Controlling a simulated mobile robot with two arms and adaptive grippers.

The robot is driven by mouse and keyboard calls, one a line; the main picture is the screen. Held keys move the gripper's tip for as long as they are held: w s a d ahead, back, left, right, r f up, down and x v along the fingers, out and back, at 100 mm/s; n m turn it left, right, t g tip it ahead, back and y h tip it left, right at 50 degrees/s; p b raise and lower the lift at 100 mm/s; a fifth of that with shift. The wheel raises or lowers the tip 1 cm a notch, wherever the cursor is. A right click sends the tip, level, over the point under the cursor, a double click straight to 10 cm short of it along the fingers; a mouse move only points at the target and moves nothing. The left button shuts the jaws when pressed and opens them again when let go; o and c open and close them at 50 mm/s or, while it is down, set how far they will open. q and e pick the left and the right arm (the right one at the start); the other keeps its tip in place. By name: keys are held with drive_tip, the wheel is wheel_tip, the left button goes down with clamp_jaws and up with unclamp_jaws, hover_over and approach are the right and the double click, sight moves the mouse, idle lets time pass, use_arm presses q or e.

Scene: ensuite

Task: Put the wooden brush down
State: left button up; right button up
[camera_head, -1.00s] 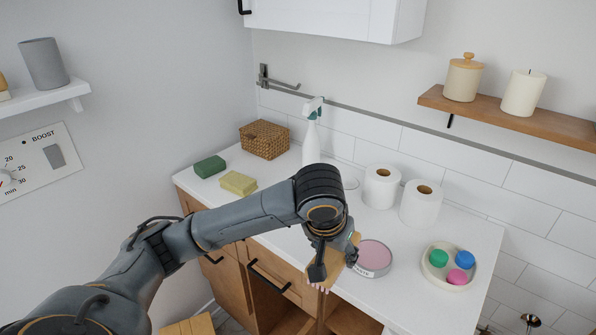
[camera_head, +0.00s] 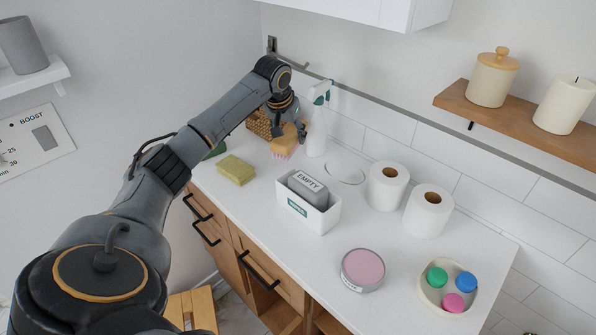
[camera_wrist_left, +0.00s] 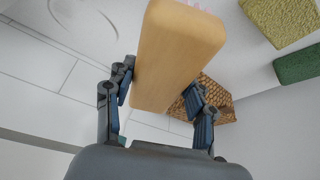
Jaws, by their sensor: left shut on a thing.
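The wooden brush (camera_head: 284,140) has a tan wooden back and pinkish bristles facing down. My left gripper (camera_head: 291,122) is shut on it and holds it over the back left of the white counter, in front of the wicker basket and beside the spray bottle. In the left wrist view the brush's wooden body (camera_wrist_left: 178,50) sits between the two fingers of the gripper (camera_wrist_left: 160,92). I cannot tell whether the bristles touch the counter. My right gripper is not in view.
The wicker basket (camera_head: 259,124), spray bottle (camera_head: 316,135), yellow sponge (camera_head: 236,171) and partly hidden green sponge (camera_head: 214,151) surround the brush. A white bin (camera_head: 309,217) with a grey "EMPTY" block, paper rolls (camera_head: 388,187), a pink-topped tin (camera_head: 362,270) and a bowl (camera_head: 430,293) stand rightward.

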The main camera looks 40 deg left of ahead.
use_arm(q)
drive_tip(key=shift+a+f, duration=0.25)
drive_tip(key=shift+a, duration=0.1)
drive_tip(key=f, duration=0.2)
drive_tip(key=f+p, duration=0.1)
drive_tip(key=f, duration=0.1)
drive_tip(key=shift+s, duration=0.2)
wheel_tip(320, 180, down, 5)
drive_tip(key=shift+w+f+p, duration=0.1)
drive_tip(key=shift+f+p, duration=0.1)
drive_tip(key=shift+p, duration=0.3)
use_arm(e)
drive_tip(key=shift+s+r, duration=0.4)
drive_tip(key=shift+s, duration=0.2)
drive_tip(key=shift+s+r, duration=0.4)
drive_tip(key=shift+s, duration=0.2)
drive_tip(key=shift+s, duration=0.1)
use_arm(q)
drive_tip(key=shift+f, duration=0.1)
drive_tip(key=o, duration=1.2)
drive_tip(key=shift+o, duration=0.2)
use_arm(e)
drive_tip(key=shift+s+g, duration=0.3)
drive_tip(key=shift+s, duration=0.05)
